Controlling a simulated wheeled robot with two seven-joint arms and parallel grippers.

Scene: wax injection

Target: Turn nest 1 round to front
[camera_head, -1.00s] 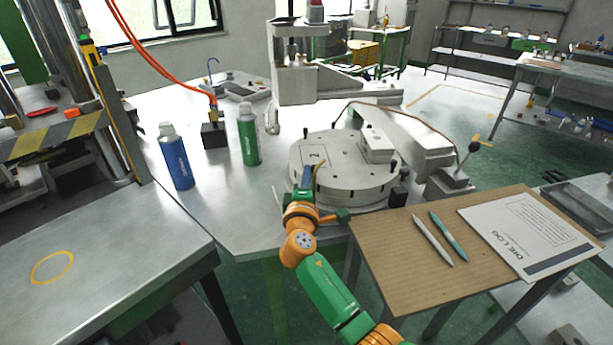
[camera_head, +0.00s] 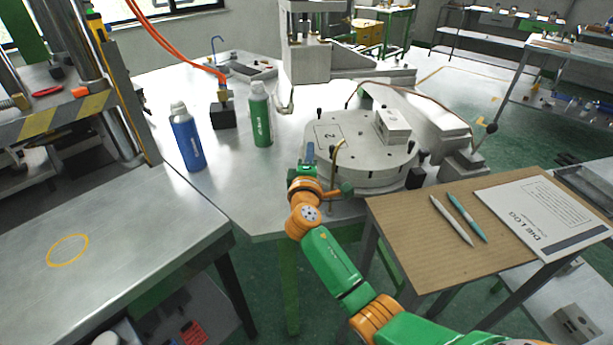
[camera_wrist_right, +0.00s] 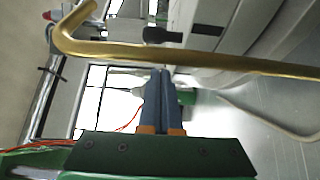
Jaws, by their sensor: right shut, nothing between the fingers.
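The round grey turntable (camera_head: 362,163) stands at the table's front edge. A nest plate marked 2 (camera_head: 328,134) is on its left side, and a pale block (camera_head: 393,124) sits on its right side. I cannot read a 1 anywhere. A bent brass rod (camera_head: 337,158) rises at the turntable's near left edge. My right gripper (camera_head: 309,152) is shut and empty, just left of the rod. In the right wrist view the brass rod (camera_wrist_right: 190,56) crosses beyond the shut fingertips (camera_wrist_right: 160,75); contact is not clear. My left gripper is out of view.
Blue (camera_head: 187,137) and green (camera_head: 260,115) bottles stand left of the turntable, beside a black block (camera_head: 222,116). A cardboard-coloured board (camera_head: 410,235) with two pens and a paper sheet (camera_head: 540,214) is at the right. The injection machine (camera_head: 306,55) stands behind.

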